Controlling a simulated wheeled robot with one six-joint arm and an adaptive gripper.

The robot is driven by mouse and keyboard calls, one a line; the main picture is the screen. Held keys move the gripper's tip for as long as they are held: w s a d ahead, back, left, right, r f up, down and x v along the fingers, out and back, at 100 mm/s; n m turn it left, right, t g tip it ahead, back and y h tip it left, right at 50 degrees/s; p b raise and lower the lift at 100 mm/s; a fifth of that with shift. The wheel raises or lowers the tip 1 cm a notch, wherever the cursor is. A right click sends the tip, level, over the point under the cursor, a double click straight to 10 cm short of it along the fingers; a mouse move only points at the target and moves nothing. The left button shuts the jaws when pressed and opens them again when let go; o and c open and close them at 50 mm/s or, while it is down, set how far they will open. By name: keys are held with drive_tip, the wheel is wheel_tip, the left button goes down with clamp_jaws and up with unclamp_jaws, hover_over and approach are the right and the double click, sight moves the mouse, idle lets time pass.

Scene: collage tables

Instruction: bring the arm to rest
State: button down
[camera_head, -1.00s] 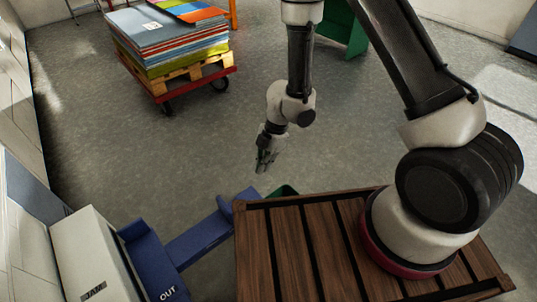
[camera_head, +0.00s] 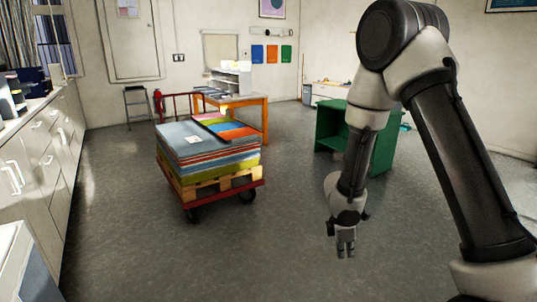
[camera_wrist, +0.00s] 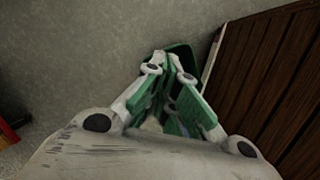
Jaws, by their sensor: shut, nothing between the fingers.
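My gripper (camera_head: 345,246) hangs at the end of my arm, pointing down over open grey floor in the head view. It is empty and its fingers are shut. In the wrist view my gripper (camera_wrist: 168,68) shows from behind, its fingertips close together. A green object (camera_wrist: 182,54) lies beyond the fingertips there and is mostly hidden by them. Brown wooden slats (camera_wrist: 268,80) are at the right of the wrist view, apart from the fingers.
A red cart (camera_head: 208,192) carries a pallet with stacked coloured sheets (camera_head: 215,150) left of my arm. A green cabinet (camera_head: 378,150) stands behind my forearm. An orange table (camera_head: 264,115) is farther back. White drawers (camera_head: 45,150) line the left wall. Floor between cart and arm is clear.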

drive_tip(key=s+d+r+m+h, duration=0.2)
drive_tip(key=d+r+m, duration=0.3)
drive_tip(key=d+r, duration=0.4)
drive_tip(key=s+d+r+m+t+y, duration=0.1)
drive_tip(key=s+r+m+y, duration=0.1)
drive_tip(key=s+r+m, duration=0.4)
drive_tip(key=s+d+r+m+t+y, duration=0.2)
drive_tip(key=s+r+m, duration=0.4)
drive_tip(key=s+r, duration=0.8)
wheel_tip(320, 180, up, 5)
drive_tip(key=shift+s+d+t, duration=0.15)
drive_tip(key=shift+t, duration=0.15)
